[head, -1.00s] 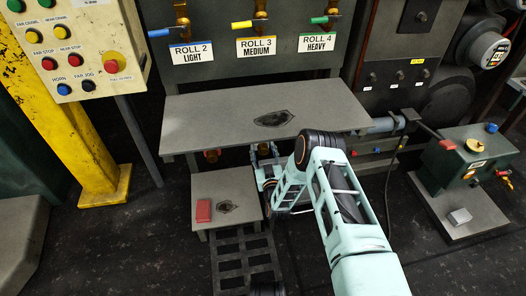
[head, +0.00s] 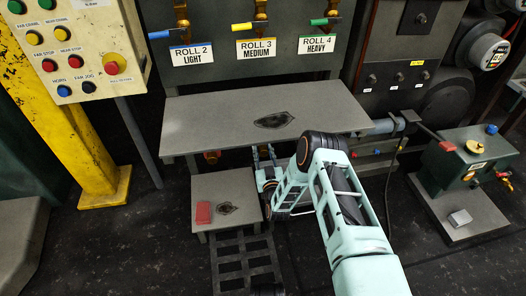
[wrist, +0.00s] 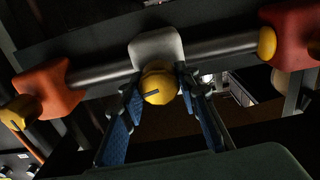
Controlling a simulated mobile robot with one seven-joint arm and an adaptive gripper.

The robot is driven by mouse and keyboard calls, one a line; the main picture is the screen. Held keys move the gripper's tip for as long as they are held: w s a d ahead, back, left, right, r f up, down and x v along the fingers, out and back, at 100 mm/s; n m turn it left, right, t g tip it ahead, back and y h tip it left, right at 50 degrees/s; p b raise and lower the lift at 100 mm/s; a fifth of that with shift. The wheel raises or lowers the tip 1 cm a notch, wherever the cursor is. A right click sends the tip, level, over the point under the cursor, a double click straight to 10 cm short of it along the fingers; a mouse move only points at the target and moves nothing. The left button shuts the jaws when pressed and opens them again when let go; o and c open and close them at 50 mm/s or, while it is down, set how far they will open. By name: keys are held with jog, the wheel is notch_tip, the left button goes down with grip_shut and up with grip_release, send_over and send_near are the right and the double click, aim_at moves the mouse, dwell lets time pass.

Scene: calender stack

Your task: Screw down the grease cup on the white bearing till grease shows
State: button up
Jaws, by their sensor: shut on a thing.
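The white bearing (wrist: 157,46) sits on a grey shaft in the upper middle of the wrist view. Its yellow grease cup (wrist: 158,88), with a dark line on its face, sits below it between my blue-padded fingers. My gripper (wrist: 160,98) is shut on the cup, one finger on each side. No grease can be made out at the bearing, and the cup's inner end is hidden. In the head view my gripper (head: 265,154) reaches under the grey bench's front edge, and the white bearing cannot be made out there.
In the wrist view an orange bearing (wrist: 46,88) with a yellow cup (wrist: 18,112) is at left, a red bearing (wrist: 294,36) at right. In the head view the grey bench (head: 200,125) overhangs my gripper. A low stand (head: 225,185) holds a red block (head: 204,213).

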jog(key=m, duration=0.4)
jog(key=shift+d+f, duration=0.1)
jog(key=shift+m, duration=1.3)
jog(key=o, duration=1.2)
jog(key=shift+c, duration=0.2)
jog(key=v, duration=1.2)
